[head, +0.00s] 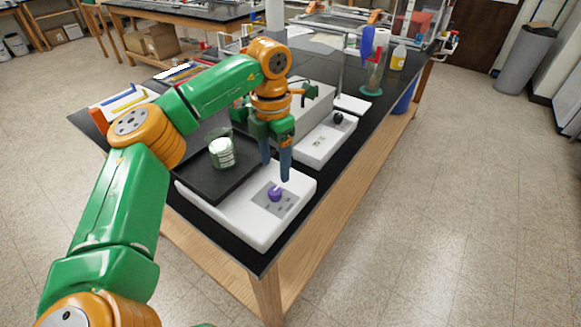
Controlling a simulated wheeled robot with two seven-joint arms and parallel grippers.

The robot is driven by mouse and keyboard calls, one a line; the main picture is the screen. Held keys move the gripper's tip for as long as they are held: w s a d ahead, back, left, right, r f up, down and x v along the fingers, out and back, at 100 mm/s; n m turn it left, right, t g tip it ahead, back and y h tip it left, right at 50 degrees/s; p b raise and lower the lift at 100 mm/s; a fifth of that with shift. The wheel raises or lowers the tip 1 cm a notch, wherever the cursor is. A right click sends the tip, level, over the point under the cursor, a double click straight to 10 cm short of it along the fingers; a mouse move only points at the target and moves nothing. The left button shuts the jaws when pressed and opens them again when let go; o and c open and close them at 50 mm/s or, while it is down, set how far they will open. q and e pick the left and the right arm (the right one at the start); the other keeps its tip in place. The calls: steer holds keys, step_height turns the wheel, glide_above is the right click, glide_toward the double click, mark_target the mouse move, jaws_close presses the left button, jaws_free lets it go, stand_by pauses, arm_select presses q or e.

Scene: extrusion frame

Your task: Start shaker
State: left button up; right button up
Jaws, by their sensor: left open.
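The shaker (235,222) is a white, low box on the near end of the black bench. It has a dark tray on top and a grey control panel with a purple knob (275,193) at its right front. A glass beaker (222,153) with pale contents stands on the tray. My left gripper (276,170) points down, its dark fingers apart and empty, just above and behind the knob. The fingertips look apart from the knob, though the exact gap is hard to tell. My right gripper is not in view.
A second white device (325,140) with a dark knob stands just behind the shaker. A green-based stand (371,90) and a yellow bottle (398,57) are farther back. The bench (262,262) has a narrow bare strip along its near edge.

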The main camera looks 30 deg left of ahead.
mark_target(274, 190)
arm_select(q)
steer(key=f, duration=0.2)
steer(key=s+f+p, duration=0.1)
steer(key=f, duration=0.2)
steer(key=shift+s+f+p, duration=0.25)
steer(key=shift+f+p, duration=0.1)
steer(key=shift+w+f, duration=0.1)
steer(key=shift+f, duration=0.25)
steer(key=shift+w+f, duration=0.2)
steer(key=shift+w, duration=0.1)
steer(key=shift+s, duration=0.1)
jaws_close()
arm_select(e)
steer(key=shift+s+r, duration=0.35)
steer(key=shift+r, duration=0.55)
